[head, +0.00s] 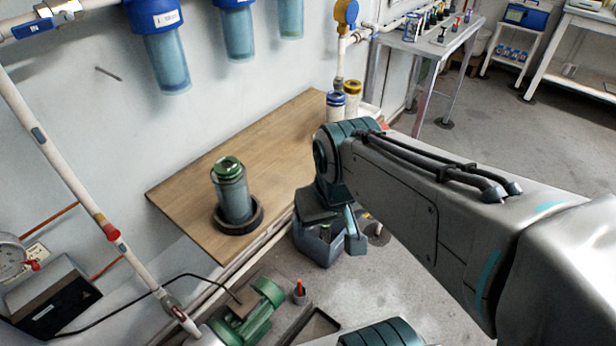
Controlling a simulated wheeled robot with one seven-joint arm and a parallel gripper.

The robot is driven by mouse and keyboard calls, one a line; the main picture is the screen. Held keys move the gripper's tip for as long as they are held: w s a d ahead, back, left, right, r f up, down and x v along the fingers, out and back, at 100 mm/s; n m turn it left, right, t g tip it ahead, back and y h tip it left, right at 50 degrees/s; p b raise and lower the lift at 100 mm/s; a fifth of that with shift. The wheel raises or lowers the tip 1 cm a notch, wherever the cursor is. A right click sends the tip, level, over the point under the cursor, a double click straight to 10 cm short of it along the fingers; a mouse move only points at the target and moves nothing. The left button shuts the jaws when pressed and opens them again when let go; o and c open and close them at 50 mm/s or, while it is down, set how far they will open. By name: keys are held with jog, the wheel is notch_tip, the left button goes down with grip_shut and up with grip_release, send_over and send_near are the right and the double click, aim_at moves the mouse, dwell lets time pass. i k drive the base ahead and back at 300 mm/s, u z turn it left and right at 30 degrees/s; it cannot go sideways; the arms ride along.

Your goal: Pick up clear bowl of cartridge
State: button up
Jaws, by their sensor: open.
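A clear, bluish bowl (235,198) with a green top (228,167) stands upright on the wooden table in a dark round ring (238,218). What is inside the bowl is hard to make out. My arm reaches in from the right, and my gripper (332,222) hangs down at its end, to the right of the bowl and apart from it, near the table's front edge. The gripper is open and I see nothing held in it. Its fingers are small and partly merge with the grey bin behind.
The wooden table (185,195) is mostly bare. Blue-capped filter housings (168,62) hang on the wall above. Two small bottles (335,103) stand at the table's far end. A grey bin (317,248) and a green pump (256,310) are on the floor side. White pipes run at left.

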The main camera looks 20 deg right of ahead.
aim_at(235, 201)
jog(key=k, duration=1.3)
jog(key=u, duration=0.8)
jog(key=i, duration=1.3)
jog(key=z, duration=0.4)
